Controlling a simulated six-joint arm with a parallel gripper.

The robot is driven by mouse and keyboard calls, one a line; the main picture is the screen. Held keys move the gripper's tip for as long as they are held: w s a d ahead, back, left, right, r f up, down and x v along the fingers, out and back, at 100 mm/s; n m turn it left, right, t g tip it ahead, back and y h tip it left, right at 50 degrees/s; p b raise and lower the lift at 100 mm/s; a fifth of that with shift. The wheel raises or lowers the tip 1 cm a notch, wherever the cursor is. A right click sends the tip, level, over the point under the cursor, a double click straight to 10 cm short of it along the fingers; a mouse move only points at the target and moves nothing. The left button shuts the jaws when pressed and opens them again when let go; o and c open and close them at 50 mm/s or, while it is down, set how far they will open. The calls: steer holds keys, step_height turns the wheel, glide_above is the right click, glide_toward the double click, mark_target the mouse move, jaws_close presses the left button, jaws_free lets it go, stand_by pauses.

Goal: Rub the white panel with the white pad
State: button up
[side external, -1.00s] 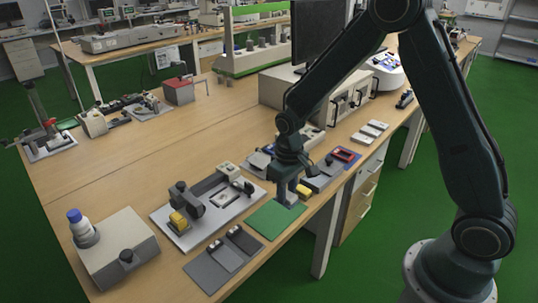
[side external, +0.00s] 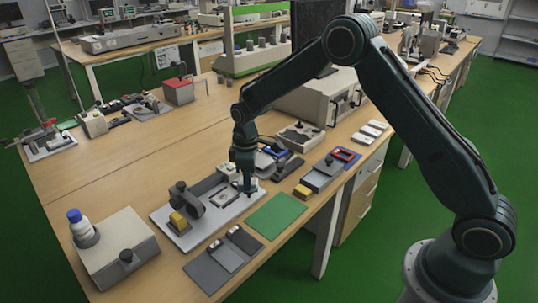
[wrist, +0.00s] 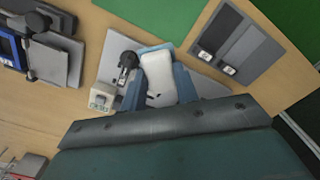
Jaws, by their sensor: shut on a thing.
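My gripper (side external: 246,190) points down at the right end of the grey fixture plate (side external: 197,228). A pale framed panel (side external: 223,198), seemingly the white panel, lies on the plate just left of my gripper. In the wrist view, a white rounded slab (wrist: 158,70) with small dark marks shows between my blue-grey fingers (wrist: 158,88). I cannot tell whether this slab is the pad or the panel below. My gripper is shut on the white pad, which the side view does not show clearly. Contact between pad and panel cannot be told.
A black roller-like part (side external: 188,197) and a yellow block (side external: 178,221) stand on the plate's left. A green mat (side external: 277,216) and a grey two-slot tray (side external: 208,272) lie nearer the table edge. A grey box (side external: 113,262) stands left. Small devices sit behind my gripper.

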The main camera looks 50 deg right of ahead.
mark_target(228, 194)
steer(key=w+a+n, duration=0.4)
steer(key=w+n, duration=0.5)
steer(key=w, duration=0.1)
steer(key=shift+f+n, duration=0.4)
steer(key=shift+f, duration=3)
step_height(228, 194, down, 2)
steer(key=shift+d+f, duration=0.1)
steer(key=shift+d, duration=1.8)
steer(key=shift+a, duration=2.05)
step_height(228, 194, up, 8)
